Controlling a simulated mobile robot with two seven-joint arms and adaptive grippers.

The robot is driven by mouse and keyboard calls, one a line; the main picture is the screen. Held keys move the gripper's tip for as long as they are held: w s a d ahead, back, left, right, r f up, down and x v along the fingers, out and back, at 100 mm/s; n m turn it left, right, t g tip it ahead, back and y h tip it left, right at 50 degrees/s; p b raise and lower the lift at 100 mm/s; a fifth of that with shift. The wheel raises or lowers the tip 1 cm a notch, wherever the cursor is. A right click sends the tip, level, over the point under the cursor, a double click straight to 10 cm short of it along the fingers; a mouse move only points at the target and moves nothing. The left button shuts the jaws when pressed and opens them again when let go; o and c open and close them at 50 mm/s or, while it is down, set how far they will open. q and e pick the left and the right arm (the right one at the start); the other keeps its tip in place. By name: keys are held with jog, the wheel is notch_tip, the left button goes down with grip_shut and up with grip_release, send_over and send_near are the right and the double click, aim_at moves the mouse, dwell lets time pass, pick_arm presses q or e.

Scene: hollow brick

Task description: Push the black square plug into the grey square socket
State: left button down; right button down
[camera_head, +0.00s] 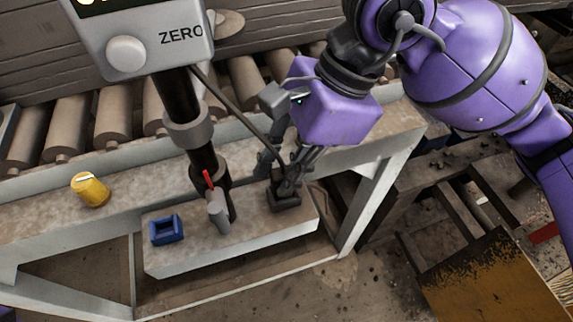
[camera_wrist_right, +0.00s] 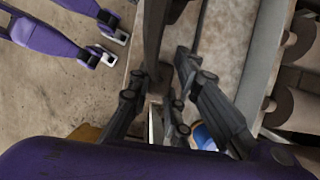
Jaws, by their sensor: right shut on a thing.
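My right gripper (camera_head: 286,180) reaches down over the right end of a pale grey block. Its fingers are shut on the black plug, which is mostly hidden between them. A dark cable runs from the upper left to this spot. The dark grey square socket (camera_head: 284,203) stands on the block directly beneath the fingertips. The gap between plug and socket is hidden, so I cannot tell how far in the plug is. In the wrist view the fingers (camera_wrist_right: 158,108) show dark and close together, and the plug is not clear.
The pale block (camera_head: 190,255) also bears a blue square socket (camera_head: 166,229) and a grey post with a red lever (camera_head: 216,208). A black column with a ZERO display (camera_head: 145,38) rises behind. A yellow knob (camera_head: 90,190) and conveyor rollers (camera_head: 110,117) lie to the left.

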jog(key=shift+f, duration=0.2)
jog(key=c, duration=1.5)
grip_release()
jog(key=shift+c, duration=0.2)
jog(key=v, duration=1.2)
